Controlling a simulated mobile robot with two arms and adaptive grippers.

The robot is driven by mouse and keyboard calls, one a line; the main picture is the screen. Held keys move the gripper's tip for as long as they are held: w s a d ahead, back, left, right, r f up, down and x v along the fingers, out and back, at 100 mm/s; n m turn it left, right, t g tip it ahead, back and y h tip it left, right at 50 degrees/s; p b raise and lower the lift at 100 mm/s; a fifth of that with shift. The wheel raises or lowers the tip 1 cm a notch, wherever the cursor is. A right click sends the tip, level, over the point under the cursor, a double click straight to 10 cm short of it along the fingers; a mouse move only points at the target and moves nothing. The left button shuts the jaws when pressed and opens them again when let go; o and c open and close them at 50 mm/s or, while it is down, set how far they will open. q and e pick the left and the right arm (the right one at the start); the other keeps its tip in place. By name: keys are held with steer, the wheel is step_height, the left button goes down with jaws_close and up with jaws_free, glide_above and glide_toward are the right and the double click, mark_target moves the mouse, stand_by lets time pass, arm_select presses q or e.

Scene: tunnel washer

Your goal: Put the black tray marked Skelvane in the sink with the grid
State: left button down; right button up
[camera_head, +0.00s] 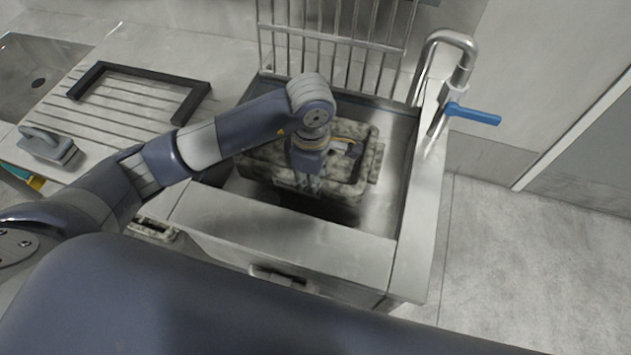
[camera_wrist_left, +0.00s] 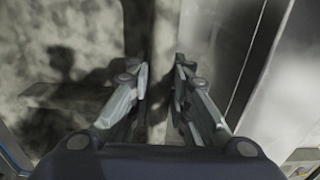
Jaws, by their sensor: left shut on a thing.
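A tray with a mottled grey-beige, dirty-looking surface (camera_head: 262,162) is within the mouth of the right-hand sink (camera_head: 400,135). No marking can be read on it. My left gripper (camera_head: 311,186) reaches down over the tray and is shut on its near wall. In the left wrist view the fingers (camera_wrist_left: 162,78) stand close on either side of a pale wall, with the mottled surface (camera_wrist_left: 55,60) to the left. Whether the tray rests on the sink floor cannot be told. A metal grid (camera_head: 335,40) stands upright at the back of this sink. My right gripper is not in view.
A tap (camera_head: 455,45) with a blue lever (camera_head: 474,113) stands at the sink's right. To the left, a ribbed draining board (camera_head: 115,115) bears a black angular frame (camera_head: 150,75) and a grey handled block (camera_head: 48,147). Another sink (camera_head: 40,60) lies at far left.

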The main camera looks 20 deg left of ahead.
arm_select(q)
steer(key=f, duration=0.3)
steer(key=shift+s, duration=0.25)
steer(key=shift+w+f, duration=0.1)
steer(key=shift+f, duration=0.5)
step_height(320, 180, down, 3)
steer(key=shift+f, duration=0.1)
steer(key=c, duration=1.5)
jaws_free()
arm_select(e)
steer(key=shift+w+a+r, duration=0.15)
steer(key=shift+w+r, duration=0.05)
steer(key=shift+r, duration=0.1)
